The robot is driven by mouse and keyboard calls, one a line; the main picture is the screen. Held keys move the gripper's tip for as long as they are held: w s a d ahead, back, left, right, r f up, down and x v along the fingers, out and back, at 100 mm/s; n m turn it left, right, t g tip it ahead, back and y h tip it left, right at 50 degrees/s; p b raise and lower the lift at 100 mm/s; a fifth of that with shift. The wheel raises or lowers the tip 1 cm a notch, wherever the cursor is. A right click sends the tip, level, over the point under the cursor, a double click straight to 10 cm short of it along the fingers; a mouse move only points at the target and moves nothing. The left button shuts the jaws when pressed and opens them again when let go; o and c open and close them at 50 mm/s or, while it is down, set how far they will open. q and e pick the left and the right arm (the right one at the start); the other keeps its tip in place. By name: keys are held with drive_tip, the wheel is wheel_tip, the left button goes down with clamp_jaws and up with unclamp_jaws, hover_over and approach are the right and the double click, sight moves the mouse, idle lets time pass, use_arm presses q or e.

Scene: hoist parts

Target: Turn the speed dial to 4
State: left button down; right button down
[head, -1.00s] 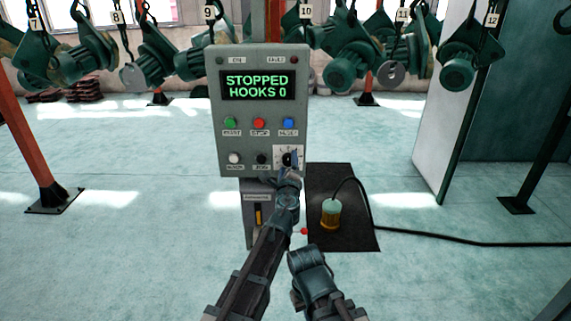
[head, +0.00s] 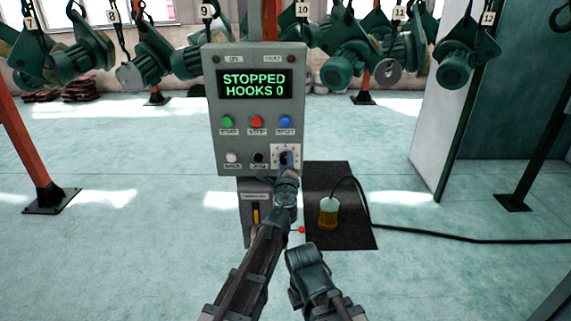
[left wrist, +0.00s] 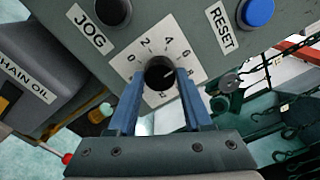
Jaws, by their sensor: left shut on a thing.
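The speed dial is a black round knob (left wrist: 160,73) on a white numbered plate (left wrist: 182,57) at the lower right of the grey control panel (head: 231,103). My left gripper (head: 287,160) is at the dial in the head view and hides much of the knob. In the left wrist view its blue fingers (left wrist: 160,85) stand on either side of the knob, shut on it. A pale mark on the knob appears to point up and right, near the 6; it is too small to be sure. The panel's display (head: 254,85) reads STOPPED, HOOKS 0.
Start, stop and blue reset buttons (head: 286,122) sit above the dial; the black JOG button (left wrist: 112,12) is beside it. A chain oil box (head: 255,208) is below the panel. Hoists hang behind.

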use_arm(q)
drive_tip(key=shift+n, duration=0.5)
drive_tip(key=n, duration=0.3)
drive_tip(key=shift+n, duration=1.8)
drive_tip(key=shift+c, duration=1.6)
unclamp_jaws()
drive_tip(key=shift+s, duration=0.15)
